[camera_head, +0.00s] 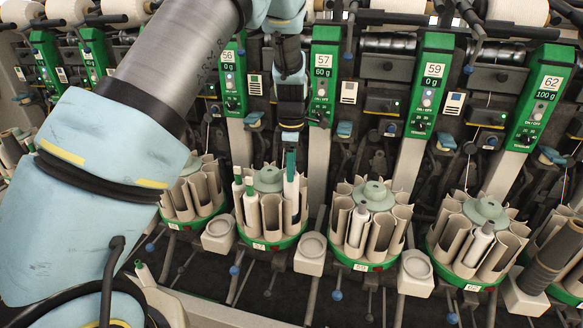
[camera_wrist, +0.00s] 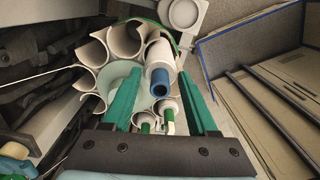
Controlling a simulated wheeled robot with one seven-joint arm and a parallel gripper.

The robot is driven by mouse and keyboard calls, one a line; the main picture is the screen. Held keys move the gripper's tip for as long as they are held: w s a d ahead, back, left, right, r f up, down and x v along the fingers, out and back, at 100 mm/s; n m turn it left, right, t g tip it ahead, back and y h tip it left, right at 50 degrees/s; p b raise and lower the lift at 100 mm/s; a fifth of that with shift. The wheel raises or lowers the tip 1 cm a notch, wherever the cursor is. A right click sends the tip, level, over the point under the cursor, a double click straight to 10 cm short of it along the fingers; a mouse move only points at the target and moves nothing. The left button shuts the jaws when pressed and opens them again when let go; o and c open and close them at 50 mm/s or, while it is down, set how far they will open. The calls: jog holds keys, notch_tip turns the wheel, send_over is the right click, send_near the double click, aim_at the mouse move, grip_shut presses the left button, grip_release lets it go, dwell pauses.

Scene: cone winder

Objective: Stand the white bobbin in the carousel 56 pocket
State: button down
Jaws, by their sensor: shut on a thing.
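My gripper (camera_head: 291,172) is above the right side of the second carousel from the left (camera_head: 265,244), its jaws pointing down. It is shut on a white bobbin (camera_head: 291,192), which stands roughly upright. In the wrist view this bobbin (camera_wrist: 160,54) shows a blue tip between the green fingers. Its lower end is among the beige pockets; I cannot tell whether it is fully seated. The small carousel number is too blurred to read. The panel marked 56 (camera_head: 229,75) is behind and left of the gripper, the panel marked 57 (camera_head: 322,75) to its right.
Two bobbins with green tips (camera_head: 250,200) stand in the same carousel's left pockets. Another carousel (camera_head: 190,190) is close to its left, partly behind my arm. Carousels with beige pockets (camera_head: 370,225) stand to the right. Pale round-topped holders (camera_head: 311,247) sit between carousels.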

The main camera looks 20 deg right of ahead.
jog(key=shift+r+p, duration=1.45)
jog(key=shift+r, duration=0.7)
jog(key=shift+r+p, duration=0.55)
jog(key=shift+r, duration=1.7)
notch_tip(320, 180, up, 4)
jog(key=shift+r, duration=0.15)
